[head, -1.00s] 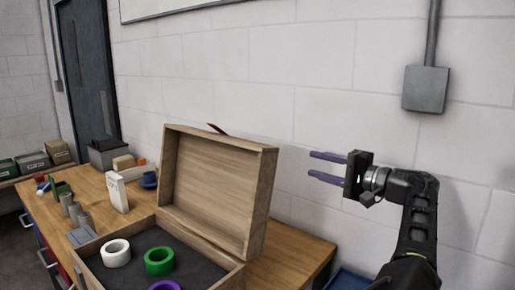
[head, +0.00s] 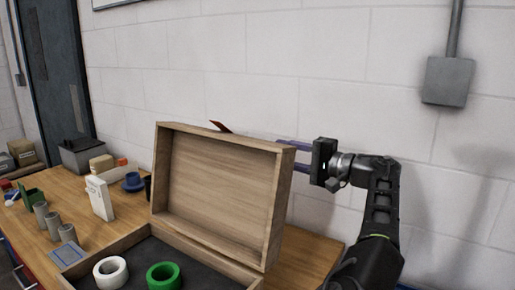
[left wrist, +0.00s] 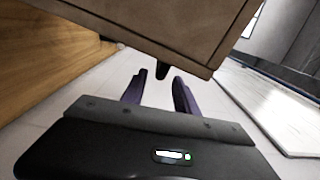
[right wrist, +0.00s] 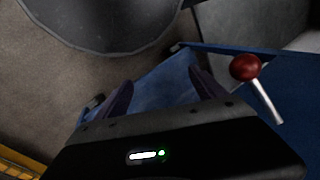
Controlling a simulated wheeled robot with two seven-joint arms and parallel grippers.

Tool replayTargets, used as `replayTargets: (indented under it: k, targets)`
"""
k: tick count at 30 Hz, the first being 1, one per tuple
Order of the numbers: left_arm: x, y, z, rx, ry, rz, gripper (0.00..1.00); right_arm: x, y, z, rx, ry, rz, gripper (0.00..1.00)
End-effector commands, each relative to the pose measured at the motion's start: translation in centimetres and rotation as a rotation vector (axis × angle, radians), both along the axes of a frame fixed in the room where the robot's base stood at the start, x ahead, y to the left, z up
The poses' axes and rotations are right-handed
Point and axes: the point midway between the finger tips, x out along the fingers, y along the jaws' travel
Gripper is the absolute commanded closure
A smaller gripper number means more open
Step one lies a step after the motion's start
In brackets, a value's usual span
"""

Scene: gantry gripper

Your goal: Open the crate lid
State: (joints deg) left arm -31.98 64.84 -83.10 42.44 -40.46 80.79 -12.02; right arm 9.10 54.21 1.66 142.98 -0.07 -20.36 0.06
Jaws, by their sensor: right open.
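The wooden crate (head: 128,240) sits on the bench with its lid (head: 215,190) standing raised at the back, inner face towards me. My left gripper (head: 298,156) is by the wall at the lid's right edge, with its fingertips partly hidden behind the lid. In the left wrist view my left gripper (left wrist: 159,77) is open. The lid's brown panel (left wrist: 160,25) is above it, with a small dark stub (left wrist: 163,71) beyond the fingertips. Contact cannot be told. My right gripper (right wrist: 160,80) is open and empty near a blue surface (right wrist: 165,85), outside the head view.
White (head: 110,272) and green (head: 163,275) rings lie in the crate. A white box (head: 99,198), grey cylinders (head: 53,224) and a blue cup (head: 133,181) stand on the bench to the left. A red knob (right wrist: 245,67) on a rod is beside my right gripper.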

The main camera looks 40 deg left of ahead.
Motion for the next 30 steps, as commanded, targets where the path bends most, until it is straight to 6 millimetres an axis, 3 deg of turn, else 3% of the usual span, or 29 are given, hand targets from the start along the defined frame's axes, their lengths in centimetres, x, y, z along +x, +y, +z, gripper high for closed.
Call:
replayTargets:
  k: [5,18,30]
  targets:
    - [-0.1,0.8,-0.3,-0.002,0.0,0.001,0.64,0.0,0.0,-0.7,0.0,0.0,0.0,0.2]
    - [-0.8,7.0,-0.4,-0.002,-0.001,0.002,0.64,0.1,0.0,-4.0,0.0,-0.002,-0.001,0.2]
    - [-0.9,7.8,0.0,0.0,0.0,0.001,0.64,0.1,0.0,-4.1,0.0,-0.003,-0.001,0.2]
